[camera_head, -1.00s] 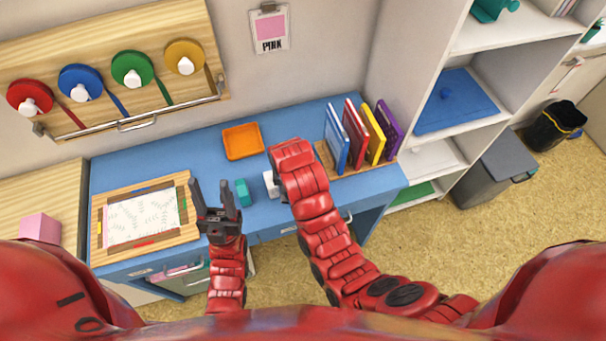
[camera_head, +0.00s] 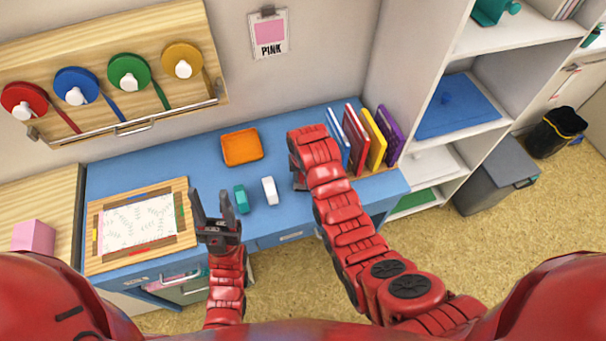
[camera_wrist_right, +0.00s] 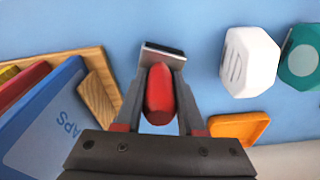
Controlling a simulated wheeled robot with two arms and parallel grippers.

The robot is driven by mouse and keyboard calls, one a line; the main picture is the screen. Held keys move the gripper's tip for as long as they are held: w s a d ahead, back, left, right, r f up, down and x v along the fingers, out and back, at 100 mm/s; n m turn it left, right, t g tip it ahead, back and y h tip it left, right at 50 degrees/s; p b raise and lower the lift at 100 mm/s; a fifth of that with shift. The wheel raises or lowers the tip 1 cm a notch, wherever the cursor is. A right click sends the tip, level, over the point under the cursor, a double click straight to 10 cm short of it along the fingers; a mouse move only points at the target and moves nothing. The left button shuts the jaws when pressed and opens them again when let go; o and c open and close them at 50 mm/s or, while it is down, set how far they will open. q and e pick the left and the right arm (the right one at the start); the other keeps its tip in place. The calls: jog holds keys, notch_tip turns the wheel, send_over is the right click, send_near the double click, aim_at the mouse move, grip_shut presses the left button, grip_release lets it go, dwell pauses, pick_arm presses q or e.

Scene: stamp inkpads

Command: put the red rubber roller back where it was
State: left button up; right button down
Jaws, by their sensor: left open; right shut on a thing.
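In the right wrist view my right gripper (camera_wrist_right: 160,108) is shut on a red handle (camera_wrist_right: 160,90) with a metal head and dark edge (camera_wrist_right: 163,49), which appears to be the red rubber roller. It is held over the blue desk; whether it touches the desk I cannot tell. In the head view my right gripper (camera_head: 298,181) is mostly hidden under its arm, left of the upright coloured books, and the roller is hidden there. My left gripper (camera_head: 213,208) is open and empty, left of the teal block (camera_head: 241,199), between it and the framed board.
A white block (camera_head: 269,191) stands beside the teal one. An orange tray (camera_head: 242,147) lies behind. Blue, red (camera_head: 355,139), yellow and purple books stand in a wooden rack (camera_wrist_right: 97,98) close to the right gripper. A framed board (camera_head: 183,240) lies on the left. The desk between has free room.

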jog(key=shift+f, duration=0.2)
jog(key=c, duration=0.5)
grip_release()
jog(key=shift+r, duration=0.1)
